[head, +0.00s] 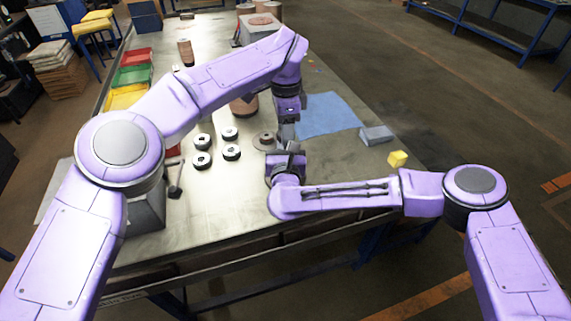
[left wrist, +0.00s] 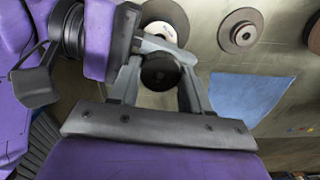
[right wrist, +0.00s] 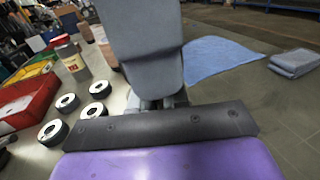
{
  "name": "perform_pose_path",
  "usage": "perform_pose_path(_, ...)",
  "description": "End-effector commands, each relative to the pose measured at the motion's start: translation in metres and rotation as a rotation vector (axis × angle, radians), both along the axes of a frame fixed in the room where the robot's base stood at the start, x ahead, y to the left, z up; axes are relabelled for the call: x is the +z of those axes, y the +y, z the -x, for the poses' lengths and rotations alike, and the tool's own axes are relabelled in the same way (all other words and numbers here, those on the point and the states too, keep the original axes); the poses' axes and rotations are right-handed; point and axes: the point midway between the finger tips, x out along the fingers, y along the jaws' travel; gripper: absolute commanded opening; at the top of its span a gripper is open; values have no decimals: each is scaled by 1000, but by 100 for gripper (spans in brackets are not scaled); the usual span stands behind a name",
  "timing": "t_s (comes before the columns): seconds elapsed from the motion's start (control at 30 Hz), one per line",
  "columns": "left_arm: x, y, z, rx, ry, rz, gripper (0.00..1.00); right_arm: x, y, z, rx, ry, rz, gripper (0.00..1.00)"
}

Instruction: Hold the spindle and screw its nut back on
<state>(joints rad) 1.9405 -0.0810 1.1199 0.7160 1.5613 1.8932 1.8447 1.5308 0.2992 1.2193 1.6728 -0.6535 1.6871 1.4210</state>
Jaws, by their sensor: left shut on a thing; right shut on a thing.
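My left gripper (head: 288,125) points down from above, just over my right gripper (head: 286,158), near the front middle of the table. In the left wrist view a dark round nut (left wrist: 160,72) sits between the left fingers, which are shut on it. My right gripper is shut low beneath the left one; its fingers (right wrist: 162,102) show in the right wrist view, mostly covered by the left gripper in front. The spindle is largely hidden between the two grippers, so I cannot tell how far the nut sits on it.
Several dark rings with pale tops (head: 231,152) and a brown disc (head: 264,140) lie left of the grippers. Coloured trays (head: 133,75) line the left edge.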

Motion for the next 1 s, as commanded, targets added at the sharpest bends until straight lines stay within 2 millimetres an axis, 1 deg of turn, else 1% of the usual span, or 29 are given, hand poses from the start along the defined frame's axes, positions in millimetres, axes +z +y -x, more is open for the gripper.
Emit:
perform_pose_path(0.03, -1, -1, 1, -140, 3, 2, 11, -3, 0, 1, 1, 5, 2, 0)
perform_pose_path(0.1, -1, -1, 1, -366, 3, 1, 11, -3, 0, 1, 1, 5, 2, 0)
perform_pose_path(0.17, -1, -1, 1, -560, 2, 2, 11, -3, 0, 1, 1, 5, 2, 0)
perform_pose_path(0.2, -1, -1, 1, -689, 2, 2, 11, -3, 0, 1, 1, 5, 2, 0)
perform_pose_path(0.27, -1, -1, 1, -884, 1, 2, 11, -3, 0, 1, 1, 5, 2, 0)
perform_pose_path(0.3, -1, -1, 1, -1013, 1, 1, 11, -3, 0, 1, 1, 5, 2, 0)
perform_pose_path(0.37, -1, -1, 1, -1208, 1, 1, 11, -3, 1, 1, 2, 5, 2, 0)
perform_pose_path(0.4, -1, -1, 1, -1337, 1, 1, 11, -3, 1, 1, 2, 5, 2, 0)
perform_pose_path(0.47, -2, -1, 1, -1531, 1, 1, 11, -3, 1, 1, 2, 5, 2, 0)
perform_pose_path(0.5, -2, -1, 1, -1660, 1, 2, 11, -3, 1, 1, 2, 5, 2, 0)
perform_pose_path(0.57, -2, -1, 1, -1854, 1, 3, 11, -3, 1, 1, 2, 5, 2, 0)
perform_pose_path(0.6, -2, -1, 1, -1983, 1, 3, 11, -3, 1, 1, 2, 5, 2, 0)
perform_pose_path(0.67, -2, -1, 1, -2178, 1, 3, 11, -3, 1, 1, 2, 5, 2, 0)
perform_pose_path(0.7, -2, -1, 1, -2308, 1, 3, 11, -3, 1, 1, 2, 5, 2, 0)
perform_pose_path(0.77, -2, -1, 1, -2502, 1, 2, 11, -3, 1, 1, 2, 5, 2, 0)
perform_pose_path(0.8, -3, -1, 1, -2631, 1, 2, 11, -3, 1, 1, 2, 5, 2, 0)
perform_pose_path(0.93, -3, -1, 1, -3052, 0, 2, 11, -3, 1, 1, 2, 5, 2, 0)
perform_pose_path(0.97, -3, -1, 1, 3134, 0, -2, 11, -3, 1, 1, 2, 5, 2, 0)
perform_pose_path(1.0, -3, -1, 1, 3004, 0, -2, 11, -3, 1, 1, 2, 5, 2, 0)
